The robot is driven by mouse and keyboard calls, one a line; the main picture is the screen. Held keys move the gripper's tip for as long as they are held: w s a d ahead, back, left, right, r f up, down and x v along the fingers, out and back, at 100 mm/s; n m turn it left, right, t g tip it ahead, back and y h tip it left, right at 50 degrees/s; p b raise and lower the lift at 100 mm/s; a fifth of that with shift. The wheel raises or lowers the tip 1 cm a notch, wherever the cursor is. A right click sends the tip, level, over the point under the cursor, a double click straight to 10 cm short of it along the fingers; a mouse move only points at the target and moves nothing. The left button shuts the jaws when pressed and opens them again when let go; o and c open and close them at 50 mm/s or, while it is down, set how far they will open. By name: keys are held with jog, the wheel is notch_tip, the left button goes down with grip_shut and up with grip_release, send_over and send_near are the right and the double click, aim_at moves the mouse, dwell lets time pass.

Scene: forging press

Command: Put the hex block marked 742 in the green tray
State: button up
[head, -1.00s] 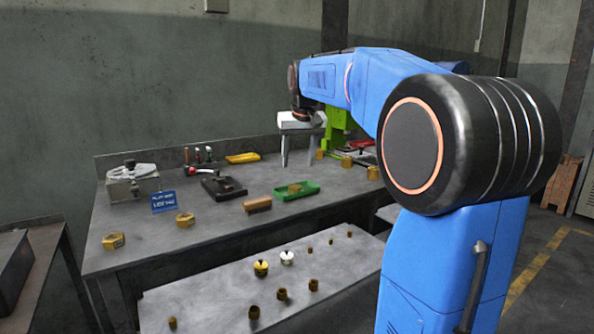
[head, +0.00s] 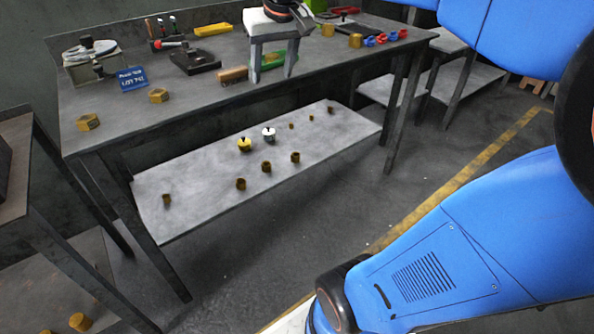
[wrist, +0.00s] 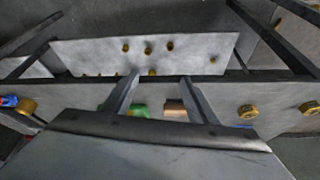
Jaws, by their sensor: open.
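Brass hex blocks stand on the table: two at the left (head: 88,122) (head: 158,96) and two at the right (head: 328,30) (head: 355,41). I cannot read a number on any of them. The left pair also shows in the wrist view (wrist: 248,111) (wrist: 309,107). The green tray (head: 270,62) is mostly hidden behind my gripper (head: 272,68) in the head view; part of it shows between the fingers in the wrist view (wrist: 140,110). My gripper is open and empty, pointing down, with its fingers apart above the table.
A blue card (head: 132,79) with white text, apparently ending in 742, stands near the left blocks. A brown block (head: 232,75), a black fixture (head: 194,62) and a yellow tray (head: 213,30) lie nearby. Several small brass parts stand on the lower shelf (head: 190,215).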

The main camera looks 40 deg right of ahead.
jog(key=s+a+f+n, duration=0.1)
jog(key=s+a+f, duration=0.2)
jog(key=s+f, duration=0.6)
jog(key=s+a+f+n, duration=0.1)
jog(key=s+a+f, duration=0.2)
jog(key=s+f, duration=0.5)
jog(key=shift+s+a+f+y, duration=0.4)
jog(key=shift+s, duration=0.8)
